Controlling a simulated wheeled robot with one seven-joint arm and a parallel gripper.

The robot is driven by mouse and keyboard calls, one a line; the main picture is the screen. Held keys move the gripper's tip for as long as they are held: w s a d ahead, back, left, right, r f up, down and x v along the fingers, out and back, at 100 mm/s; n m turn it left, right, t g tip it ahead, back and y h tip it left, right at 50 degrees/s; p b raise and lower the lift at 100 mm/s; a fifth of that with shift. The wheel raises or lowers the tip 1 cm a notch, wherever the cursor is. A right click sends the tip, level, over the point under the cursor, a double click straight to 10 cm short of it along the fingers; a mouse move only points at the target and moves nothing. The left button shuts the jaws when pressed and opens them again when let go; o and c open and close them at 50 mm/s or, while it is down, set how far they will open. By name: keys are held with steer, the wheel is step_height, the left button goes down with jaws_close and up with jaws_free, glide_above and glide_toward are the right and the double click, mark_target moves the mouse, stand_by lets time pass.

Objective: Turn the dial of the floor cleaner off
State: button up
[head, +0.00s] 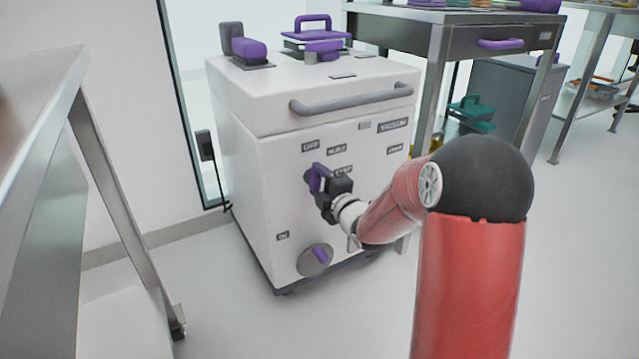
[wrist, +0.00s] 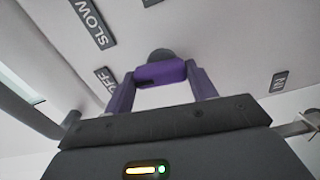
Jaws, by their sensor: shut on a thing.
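The floor cleaner (head: 262,160) is a white boxy machine standing upright in the middle of the head view. Its upper dial has a grey base (wrist: 161,54) and a purple grip bar (wrist: 160,73). My gripper (head: 318,180) is at the front panel, with its purple fingers on either side of that bar. In the wrist view my gripper (wrist: 160,82) is shut on the bar. An OFF label (wrist: 106,80) and a SLOW label (wrist: 92,22) lie to the left of the dial. In the head view, my gripper hides most of this dial.
A lower dial (head: 313,261) with a purple grip sits on the same panel. A grey handle bar (head: 355,99) crosses the top front. A metal table (head: 40,90) stands at left and a drawer table (head: 455,50) at right. The floor in front is clear.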

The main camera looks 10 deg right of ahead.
steer(key=shift+n, duration=0.6)
steer(key=o, duration=1)
steer(key=v, duration=0.8)
